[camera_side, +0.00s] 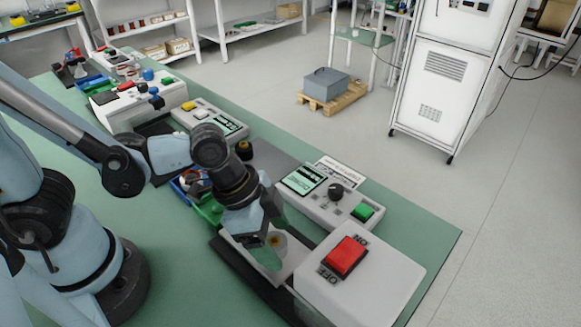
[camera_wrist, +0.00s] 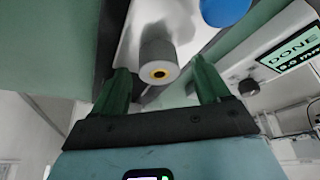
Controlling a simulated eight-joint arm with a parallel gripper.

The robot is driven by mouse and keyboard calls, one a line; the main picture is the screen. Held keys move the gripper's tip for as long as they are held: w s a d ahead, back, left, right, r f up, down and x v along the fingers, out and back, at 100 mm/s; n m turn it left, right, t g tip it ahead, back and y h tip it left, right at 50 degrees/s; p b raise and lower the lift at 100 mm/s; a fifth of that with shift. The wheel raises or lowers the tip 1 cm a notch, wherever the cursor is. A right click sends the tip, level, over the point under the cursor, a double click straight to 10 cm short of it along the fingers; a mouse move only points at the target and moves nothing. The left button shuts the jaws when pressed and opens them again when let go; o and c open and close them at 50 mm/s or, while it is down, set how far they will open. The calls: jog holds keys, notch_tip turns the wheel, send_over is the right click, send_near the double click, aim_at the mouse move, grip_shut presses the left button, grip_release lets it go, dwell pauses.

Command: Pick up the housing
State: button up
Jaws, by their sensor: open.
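A grey cylindrical part with a yellow-orange ring around a dark centre, likely the housing (camera_wrist: 158,58), shows in the wrist view on a pale surface. My gripper (camera_wrist: 160,68) has its two green fingers spread wide, one to each side of this part, with visible gaps. In the side view my gripper (camera_side: 268,238) is low over a pale tray-like fixture (camera_side: 233,243) at the table's front. There the part (camera_side: 281,242) is mostly hidden behind a finger. I cannot tell how far down the fingers reach along it.
A white box with a red ON/OFF switch (camera_side: 344,256) stands close right of my gripper. A tester with a screen and green button (camera_side: 363,212) is behind it. Blue and green bins (camera_side: 207,208) lie just left. A blue round object (camera_wrist: 224,10) shows in the wrist view.

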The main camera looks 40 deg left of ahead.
jog(key=shift+f, duration=0.15)
jog(key=c, duration=1.3)
jog(key=shift+o, duration=0.2)
